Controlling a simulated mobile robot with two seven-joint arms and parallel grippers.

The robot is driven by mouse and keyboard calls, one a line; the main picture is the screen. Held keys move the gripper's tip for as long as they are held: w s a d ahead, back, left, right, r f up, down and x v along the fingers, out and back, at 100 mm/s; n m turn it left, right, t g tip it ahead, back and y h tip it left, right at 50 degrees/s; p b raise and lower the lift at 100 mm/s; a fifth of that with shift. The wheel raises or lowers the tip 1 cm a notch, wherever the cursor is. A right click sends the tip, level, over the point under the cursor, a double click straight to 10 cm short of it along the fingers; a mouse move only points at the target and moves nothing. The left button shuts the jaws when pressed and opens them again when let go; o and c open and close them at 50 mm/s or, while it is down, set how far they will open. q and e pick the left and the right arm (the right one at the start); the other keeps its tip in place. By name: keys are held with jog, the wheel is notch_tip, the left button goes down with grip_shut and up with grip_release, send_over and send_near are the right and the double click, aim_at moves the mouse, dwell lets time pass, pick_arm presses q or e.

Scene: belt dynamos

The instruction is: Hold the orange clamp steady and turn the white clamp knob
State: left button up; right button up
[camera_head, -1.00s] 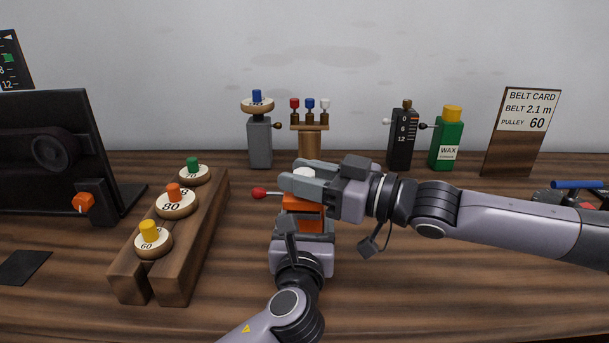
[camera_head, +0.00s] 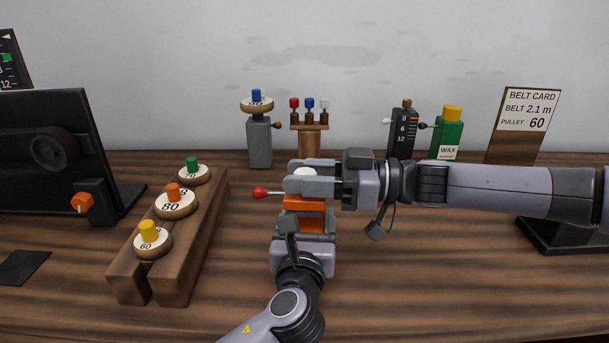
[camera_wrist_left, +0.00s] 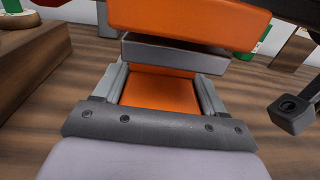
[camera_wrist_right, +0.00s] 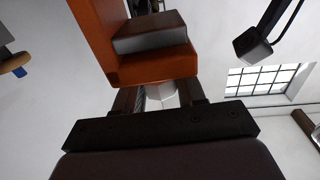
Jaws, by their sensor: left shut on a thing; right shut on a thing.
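The orange clamp (camera_head: 303,203) stands on the wooden table near the middle of the head view. A rod with a red tip (camera_head: 260,192) sticks out to its left. My left gripper (camera_wrist_left: 160,92) is shut on the clamp's lower orange part (camera_wrist_left: 160,93), from the near side. The white knob (camera_head: 306,171) is on top of the clamp. My right gripper (camera_head: 312,181) comes in from the right, level, and is shut on the knob, hiding most of it. A bit of the white knob (camera_wrist_right: 161,96) shows between its fingers in the right wrist view.
A wooden rack (camera_head: 190,245) with several numbered pulleys stands left of the clamp. A dark machine panel (camera_head: 50,120) with an orange knob (camera_head: 82,203) is at far left. A green wax bottle (camera_head: 447,138) and belt card (camera_head: 523,120) stand behind my right arm.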

pick_arm(q)
jog(key=shift+f, duration=0.3)
pick_arm(e)
jog(key=shift+w+d, duration=0.1)
jog(key=shift+d, duration=0.05)
jog(key=o, duration=0.9)
jog(key=shift+o, duration=0.2)
jog(key=d, duration=1.2)
jog(key=shift+s, duration=0.45)
pick_arm(q)
jog(key=o, duration=1.7)
jog(key=shift+c, duration=0.2)
jog(key=shift+o, duration=0.3)
jog(key=shift+a, duration=0.1)
jog(key=shift+r, duration=0.1)
